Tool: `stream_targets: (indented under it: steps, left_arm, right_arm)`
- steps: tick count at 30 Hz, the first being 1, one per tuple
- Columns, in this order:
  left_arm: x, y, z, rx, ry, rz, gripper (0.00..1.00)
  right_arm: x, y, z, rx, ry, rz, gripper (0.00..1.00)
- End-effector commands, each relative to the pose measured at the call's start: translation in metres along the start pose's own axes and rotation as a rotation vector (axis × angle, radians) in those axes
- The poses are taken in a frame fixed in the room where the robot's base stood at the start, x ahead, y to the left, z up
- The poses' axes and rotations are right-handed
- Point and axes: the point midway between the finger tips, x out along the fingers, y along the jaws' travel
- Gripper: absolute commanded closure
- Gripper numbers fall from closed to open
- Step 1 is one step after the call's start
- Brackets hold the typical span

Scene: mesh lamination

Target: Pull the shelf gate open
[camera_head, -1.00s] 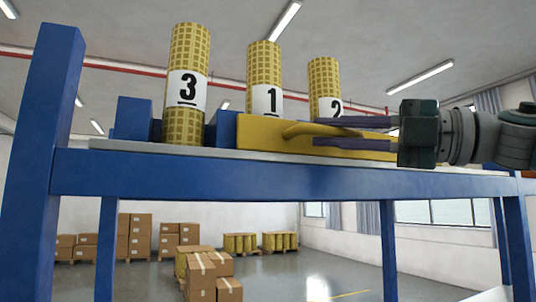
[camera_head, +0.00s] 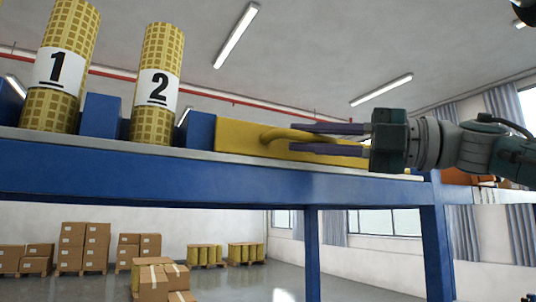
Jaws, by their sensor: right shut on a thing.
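The shelf gate (camera_head: 238,137) is a flat yellow panel with a curved yellow handle (camera_head: 272,133). It stands at the front edge of the blue shelf (camera_head: 190,176), to the right of the roll marked 2 (camera_head: 157,112). My right gripper (camera_head: 292,138) comes in from the right with its two purple fingers shut on the handle, one above the other. The roll marked 1 (camera_head: 52,105) stands at the left with its front uncovered. My left gripper is not in view.
Blue blocks (camera_head: 99,117) stand between the rolls and beside the gate. A blue post (camera_head: 437,240) holds the shelf at the right. Cardboard boxes (camera_head: 84,245) and yellow rolls (camera_head: 205,254) stand far back on the floor.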

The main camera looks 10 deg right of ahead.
Motion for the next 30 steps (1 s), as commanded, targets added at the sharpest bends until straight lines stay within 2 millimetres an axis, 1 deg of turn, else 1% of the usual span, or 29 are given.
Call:
stream_targets:
  steps: [12,13,20,27,30]
  left_arm:
    - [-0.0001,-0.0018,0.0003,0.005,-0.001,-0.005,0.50]
    - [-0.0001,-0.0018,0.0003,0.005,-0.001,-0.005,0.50]
    - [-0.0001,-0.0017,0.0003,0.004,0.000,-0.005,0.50]
    - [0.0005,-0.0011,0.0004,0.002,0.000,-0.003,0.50]
    - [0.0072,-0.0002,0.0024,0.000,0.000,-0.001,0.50]
  right_arm:
    - [-0.0002,0.0008,0.0009,-0.001,-0.004,0.002,1.00]
    - [-0.0001,0.0008,0.0008,-0.001,-0.003,0.002,0.79]
    - [0.0000,0.0004,0.0005,0.000,-0.002,0.001,0.54]
    - [-0.0004,-0.0003,0.0003,0.000,-0.001,0.000,0.54]
    - [-0.0064,-0.0028,0.0004,0.000,-0.003,0.001,0.54]
